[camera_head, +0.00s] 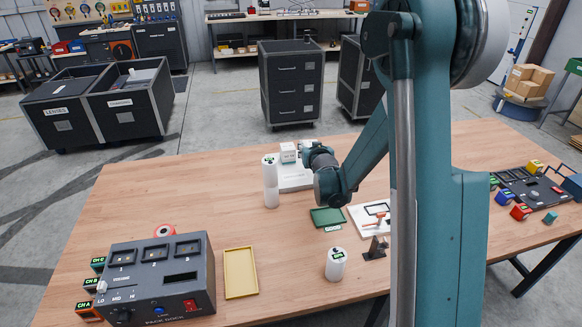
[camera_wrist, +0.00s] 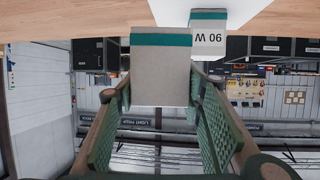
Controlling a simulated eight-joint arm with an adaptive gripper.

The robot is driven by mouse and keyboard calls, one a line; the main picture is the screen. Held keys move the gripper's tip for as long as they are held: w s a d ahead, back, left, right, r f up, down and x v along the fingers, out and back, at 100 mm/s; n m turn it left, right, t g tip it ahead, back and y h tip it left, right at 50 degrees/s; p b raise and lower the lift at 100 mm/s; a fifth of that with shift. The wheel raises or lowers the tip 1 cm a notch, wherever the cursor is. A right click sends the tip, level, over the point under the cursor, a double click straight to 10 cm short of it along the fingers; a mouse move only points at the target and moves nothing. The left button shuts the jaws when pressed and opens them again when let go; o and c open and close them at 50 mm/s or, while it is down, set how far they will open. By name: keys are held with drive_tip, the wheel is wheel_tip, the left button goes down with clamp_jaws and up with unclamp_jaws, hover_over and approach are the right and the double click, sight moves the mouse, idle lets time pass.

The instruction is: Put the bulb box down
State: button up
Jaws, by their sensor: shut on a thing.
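My gripper (camera_head: 308,150) is at the back middle of the table, beside a white stand (camera_head: 294,180). In the wrist view its green fingers (camera_wrist: 160,110) are on either side of a pale grey box with a teal band (camera_wrist: 160,72), which I take to be the bulb box, and they are shut on it. That view is upside down. A second, similar box marked W 06 (camera_wrist: 208,38) is close beside it, near the white stand. A small pale box also shows over the stand in the head view (camera_head: 288,147). Whether the held box touches the stand is unclear.
A tall white cylinder (camera_head: 270,182) stands just left of the stand. A green tray (camera_head: 327,217), a white board (camera_head: 368,219) and a short white cylinder (camera_head: 336,264) are nearer. A grey console (camera_head: 155,280) and yellow tray (camera_head: 240,272) are front left. The table's left back is clear.

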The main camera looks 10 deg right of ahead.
wheel_tip(320, 180, up, 3)
drive_tip(key=n+y, duration=0.1)
drive_tip(key=y, duration=0.1)
hover_over(294, 174)
drive_tip(key=shift+s+r+p, duration=0.1)
drive_tip(key=shift+s+p, duration=0.05)
drive_tip(key=shift+p, duration=0.25)
drive_tip(key=shift+f+b, duration=0.3)
drive_tip(key=shift+f, duration=2.65)
drive_tip(key=shift+f, duration=2.1)
drive_tip(key=shift+f+b, duration=0.15)
drive_tip(key=shift+b, duration=0.25)
drive_tip(key=o, duration=0.9)
